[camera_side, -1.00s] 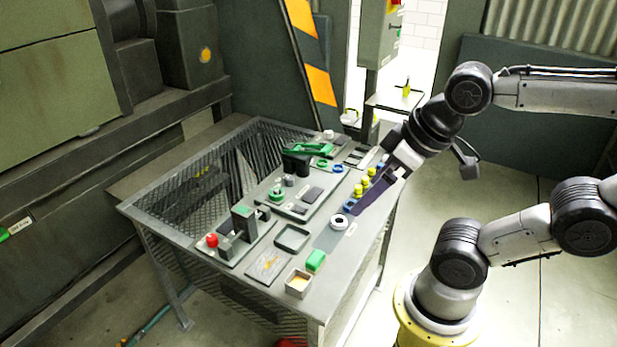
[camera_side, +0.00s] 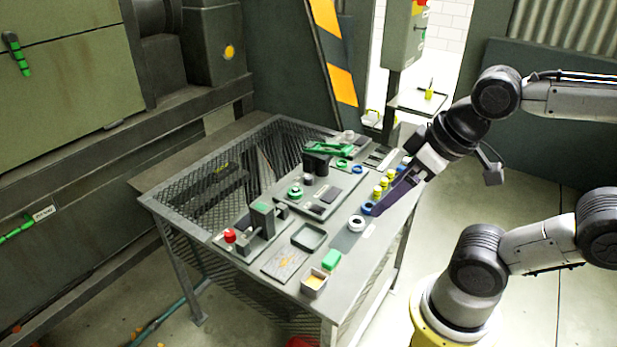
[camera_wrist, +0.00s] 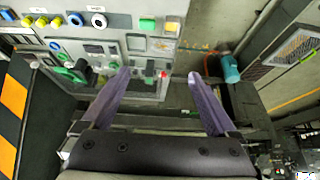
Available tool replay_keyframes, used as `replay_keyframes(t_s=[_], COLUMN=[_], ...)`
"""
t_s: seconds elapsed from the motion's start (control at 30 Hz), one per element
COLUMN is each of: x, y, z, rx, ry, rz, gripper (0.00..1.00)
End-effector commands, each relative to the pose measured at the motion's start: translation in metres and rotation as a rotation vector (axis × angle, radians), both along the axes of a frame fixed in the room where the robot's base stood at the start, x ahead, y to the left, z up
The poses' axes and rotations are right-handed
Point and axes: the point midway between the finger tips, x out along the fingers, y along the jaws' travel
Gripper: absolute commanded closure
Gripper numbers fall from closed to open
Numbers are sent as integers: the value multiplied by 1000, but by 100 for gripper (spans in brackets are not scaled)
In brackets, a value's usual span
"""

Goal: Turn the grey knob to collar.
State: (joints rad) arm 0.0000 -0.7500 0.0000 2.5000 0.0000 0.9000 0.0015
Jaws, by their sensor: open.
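My gripper (camera_side: 375,210) is open and empty, with purple fingers above the table's right edge, near the white ring (camera_side: 357,223), in the side view. In the wrist view its two fingers (camera_wrist: 158,73) are spread wide with nothing between them. A small grey knob (camera_side: 308,178) stands on the middle panel, beside a green round knob (camera_side: 295,191). Another pale grey round piece (camera_side: 348,135) sits at the table's back. I cannot tell which is the task's knob. No collar marking is readable. My gripper is apart from both grey pieces.
The table has a mesh left part (camera_side: 205,190). Yellow pieces (camera_side: 384,183) line the right side.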

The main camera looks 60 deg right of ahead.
Motion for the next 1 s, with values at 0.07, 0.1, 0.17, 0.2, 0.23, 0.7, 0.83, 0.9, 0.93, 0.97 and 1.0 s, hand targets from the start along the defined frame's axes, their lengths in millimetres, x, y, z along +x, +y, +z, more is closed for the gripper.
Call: replay_keyframes(t_s=[0.07,0.1,0.17,0.2,0.23,0.7,0.83,0.9,0.93,0.97,1.0], x=[0,-1,-1,2,7,138,188,215,226,237,251], y=[0,0,0,0,0,-29,-52,-67,-74,-81,-91], z=[0,0,2,12,22,113,116,113,110,107,102], rx=[9,19,41,62,78,265,304,321,328,334,342], ry=[1,5,8,-10,-26,-1,30,49,57,65,76], rz=[-17,-35,-77,-111,-137,-576,-712,-782,-811,-841,-878], gripper=[23,31,31,31,31,31,31,31,31,31,31])
